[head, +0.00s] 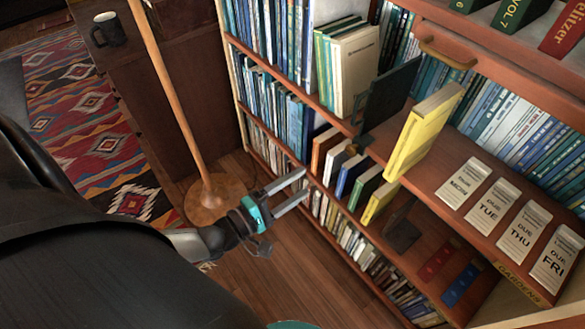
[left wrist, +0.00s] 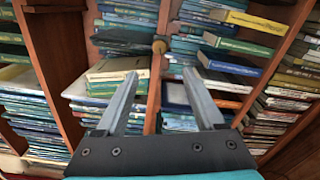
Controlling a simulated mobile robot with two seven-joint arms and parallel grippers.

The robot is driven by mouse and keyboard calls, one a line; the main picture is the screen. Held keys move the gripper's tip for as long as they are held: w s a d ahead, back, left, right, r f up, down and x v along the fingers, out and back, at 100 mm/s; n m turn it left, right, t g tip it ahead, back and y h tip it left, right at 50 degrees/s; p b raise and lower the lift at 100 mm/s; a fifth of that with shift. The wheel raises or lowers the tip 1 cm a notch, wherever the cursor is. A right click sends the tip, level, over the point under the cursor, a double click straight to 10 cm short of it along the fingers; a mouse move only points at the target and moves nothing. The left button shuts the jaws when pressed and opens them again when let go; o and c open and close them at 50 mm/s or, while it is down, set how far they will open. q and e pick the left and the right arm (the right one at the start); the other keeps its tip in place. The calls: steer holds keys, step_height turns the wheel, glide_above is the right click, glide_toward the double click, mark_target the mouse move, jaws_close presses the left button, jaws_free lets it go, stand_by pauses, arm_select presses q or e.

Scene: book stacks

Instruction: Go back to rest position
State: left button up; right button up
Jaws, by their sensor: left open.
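My left gripper (head: 293,192) is open and empty in the head view, low in front of the bookcase's lower shelves. In the left wrist view its two fingers (left wrist: 160,95) stand apart with nothing between them, and shelves of books show beyond. My left arm comes in from the left edge. My right gripper does not show in either view; a small teal part at the bottom edge of the head view cannot be identified.
The bookcase (head: 416,175) fills the right side. A yellow book (head: 421,132) stands out near the shelf's front. Due-date cards (head: 521,233) lie at right. A wooden pole on a round base (head: 214,197) stands beside my gripper. A dark mug (head: 108,29) is at upper left.

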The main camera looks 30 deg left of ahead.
arm_select(q)
steer(key=shift+s+a, duration=0.2)
steer(key=shift+s, duration=0.25)
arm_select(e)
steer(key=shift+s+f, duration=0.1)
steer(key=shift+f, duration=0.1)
arm_select(q)
steer(key=s+a+f+m+g+y+p, duration=0.2)
steer(key=s+f+m+g, duration=0.15)
steer(key=f+m, duration=0.4)
steer(key=s+a+f+m+g+y+p, duration=0.2)
steer(key=s+f+m+g+y, duration=0.15)
steer(key=f, duration=0.75)
steer(key=s+f+m+g+p, duration=0.1)
steer(key=s+f+m+g, duration=0.3)
steer(key=s, duration=0.4)
steer(key=s+d+f+m+g+y, duration=0.1)
steer(key=s+f+m+g, duration=0.2)
steer(key=s, duration=0.6)
step_height(320, 180, down, 3)
steer(key=shift+s+d+r+m+g+p, duration=0.1)
steer(key=shift+s+d+m+g+p, duration=0.1)
steer(key=shift+d+m+g+p, duration=0.3)
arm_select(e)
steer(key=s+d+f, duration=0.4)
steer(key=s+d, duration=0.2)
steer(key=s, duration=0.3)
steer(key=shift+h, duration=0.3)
